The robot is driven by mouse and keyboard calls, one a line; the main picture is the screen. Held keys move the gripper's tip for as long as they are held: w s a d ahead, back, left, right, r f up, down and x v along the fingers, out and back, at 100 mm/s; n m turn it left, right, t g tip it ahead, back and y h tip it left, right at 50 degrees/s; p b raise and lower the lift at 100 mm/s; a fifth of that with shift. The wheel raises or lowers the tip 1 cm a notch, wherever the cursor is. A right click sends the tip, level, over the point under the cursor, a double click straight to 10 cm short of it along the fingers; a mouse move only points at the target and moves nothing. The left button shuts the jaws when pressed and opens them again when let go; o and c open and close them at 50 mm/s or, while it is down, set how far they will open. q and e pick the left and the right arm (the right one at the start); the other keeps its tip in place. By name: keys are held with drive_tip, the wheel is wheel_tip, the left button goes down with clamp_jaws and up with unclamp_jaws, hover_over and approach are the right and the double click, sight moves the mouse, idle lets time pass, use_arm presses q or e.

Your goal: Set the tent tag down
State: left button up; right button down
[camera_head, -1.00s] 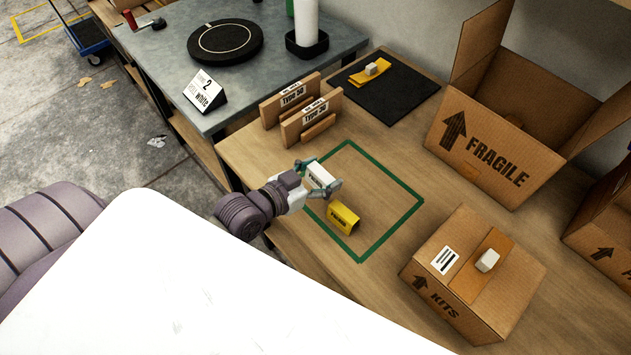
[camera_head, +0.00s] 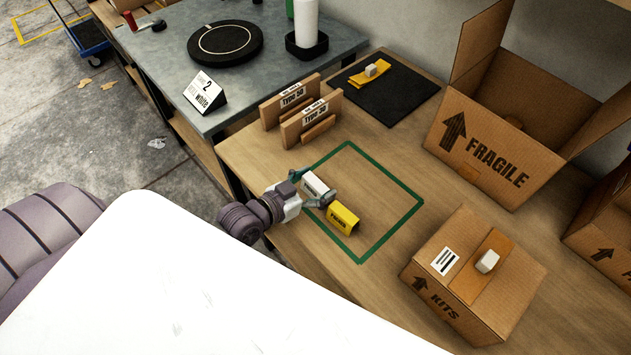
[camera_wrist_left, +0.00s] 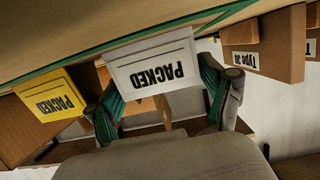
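The white tent tag (camera_head: 314,184), marked PACKED, is between the fingers of my left gripper (camera_head: 312,188), beside the green tape line. In the left wrist view the tag (camera_wrist_left: 152,65) appears upside down, with a finger against each side edge of it. My left gripper (camera_wrist_left: 162,92) looks shut on it. The tag is low, at or just above the tabletop; I cannot tell if it touches. A yellow tent tag (camera_head: 343,217) stands close by inside the green outline and also shows in the left wrist view (camera_wrist_left: 50,98). My right gripper is not in view.
The green tape outline (camera_head: 391,233) is on the wooden table (camera_head: 380,285), with bare room in its right half. Wooden Type 30 holders (camera_head: 291,131) stand behind. A KITS box (camera_head: 430,290) and an open FRAGILE box (camera_head: 480,155) stand to the right.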

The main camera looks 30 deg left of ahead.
use_arm(q)
drive_tip(key=shift+o, duration=0.7)
